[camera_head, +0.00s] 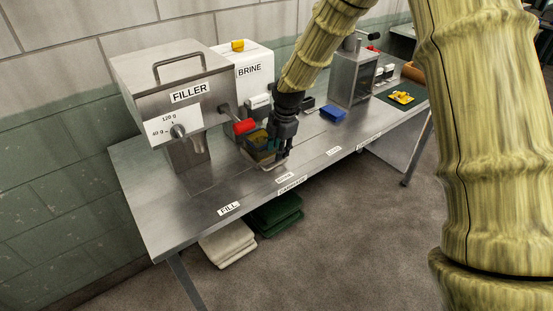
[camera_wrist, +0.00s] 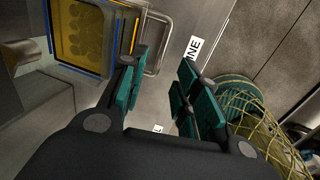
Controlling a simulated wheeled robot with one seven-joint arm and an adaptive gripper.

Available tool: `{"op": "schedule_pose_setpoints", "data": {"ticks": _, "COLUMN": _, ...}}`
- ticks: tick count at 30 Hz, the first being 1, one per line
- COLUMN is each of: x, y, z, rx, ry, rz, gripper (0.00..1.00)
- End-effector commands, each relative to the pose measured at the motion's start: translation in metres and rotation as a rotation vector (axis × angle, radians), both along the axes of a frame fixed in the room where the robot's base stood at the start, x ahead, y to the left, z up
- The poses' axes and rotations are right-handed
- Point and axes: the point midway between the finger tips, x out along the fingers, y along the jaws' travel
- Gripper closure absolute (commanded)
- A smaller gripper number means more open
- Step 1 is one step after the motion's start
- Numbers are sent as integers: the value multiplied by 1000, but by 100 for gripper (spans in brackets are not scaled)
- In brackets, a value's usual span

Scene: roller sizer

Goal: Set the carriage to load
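The carriage (camera_head: 262,148) is a small metal-framed tray with yellowish contents on the steel bench, level with the BRINE label (camera_head: 285,177). In the wrist view the carriage (camera_wrist: 54,40) is at the upper left, with blue and yellow edges. Its metal loop handle (camera_wrist: 168,40) sticks out toward the bench front and also shows in the head view (camera_head: 272,167). My gripper (camera_head: 281,155) is over the handle, pointing down. In the wrist view its teal fingers (camera_wrist: 163,75) are apart, with the handle's end showing between and beyond them. The LOAD label (camera_head: 334,150) lies to the right.
A blue block (camera_head: 333,113) and a steel press (camera_head: 351,80) are farther right. The bench front near the FILL label (camera_head: 229,208) is clear.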

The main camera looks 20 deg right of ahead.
Motion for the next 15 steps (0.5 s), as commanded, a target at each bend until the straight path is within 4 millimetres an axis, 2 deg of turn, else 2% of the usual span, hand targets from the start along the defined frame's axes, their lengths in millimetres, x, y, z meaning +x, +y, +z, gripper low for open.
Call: {"op": "schedule_pose_setpoints", "data": {"ticks": 15, "x": 9, "y": 0, "z": -55, "rx": 0, "ry": 1, "rz": -5, "gripper": 68}}
